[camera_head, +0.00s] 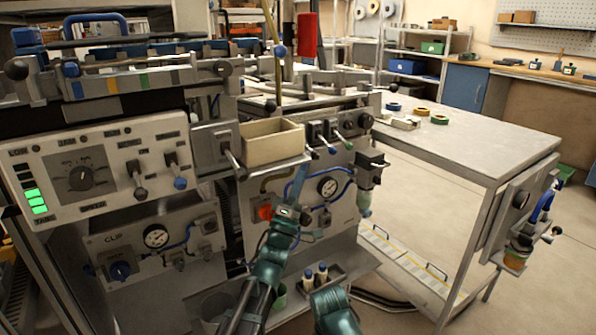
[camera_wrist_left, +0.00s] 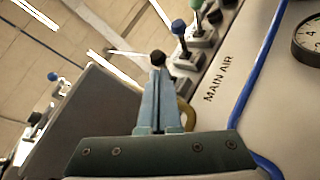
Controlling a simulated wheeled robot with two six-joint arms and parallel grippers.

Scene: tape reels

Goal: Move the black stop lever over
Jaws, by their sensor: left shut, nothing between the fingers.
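The black stop lever's round black knob (camera_wrist_left: 157,58) shows in the left wrist view, just beyond the tips of my left gripper (camera_wrist_left: 158,80). The fingers are shut and empty, and I cannot tell whether they touch the knob. In the head view my left gripper (camera_head: 303,168) points up at the machine's right panel, just right of the cream bin. The black lever cannot be made out there, behind the bin or fingers. A blue-knobbed lever (camera_wrist_left: 179,27) and a green-knobbed lever (camera_wrist_left: 195,4) stand beyond it.
The cream bin (camera_head: 272,142) juts out beside my fingers. A pressure gauge (camera_head: 327,187) and blue hose sit on the panel close to my gripper. A metal table (camera_head: 480,145) with tape reels stands to the right. Open floor lies beyond it.

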